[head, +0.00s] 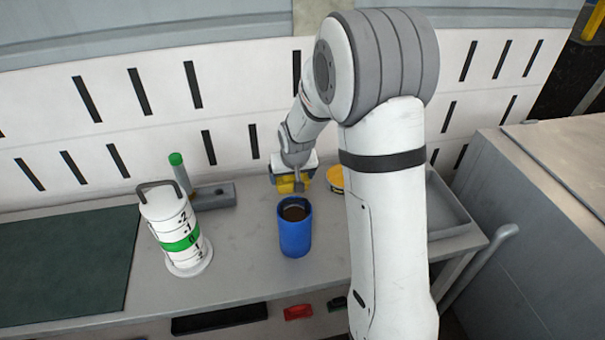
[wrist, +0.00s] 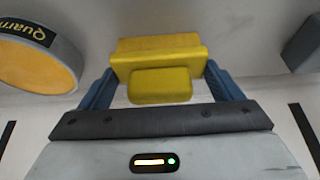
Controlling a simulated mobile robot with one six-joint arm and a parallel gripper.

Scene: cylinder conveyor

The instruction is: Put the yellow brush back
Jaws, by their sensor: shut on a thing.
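My gripper (head: 298,184) is shut on the yellow brush (wrist: 158,58), a yellow block held between the blue fingers in the wrist view. In the head view the yellow brush (head: 287,186) shows just behind the blue cup, partly covered by the gripper. It appears to be above the table near the wall; its exact height is hard to tell. A grey holder (head: 221,195) lies to the left, with a green-topped stick (head: 178,166) standing at its left end.
A blue cup (head: 295,240) with dark contents stands in front of the gripper. A round yellow-topped thing (head: 336,179) is close on the right, also in the wrist view (wrist: 40,62). A white numbered cylinder (head: 178,236), a dark green mat (head: 60,262) and a grey tray (head: 447,207) share the table.

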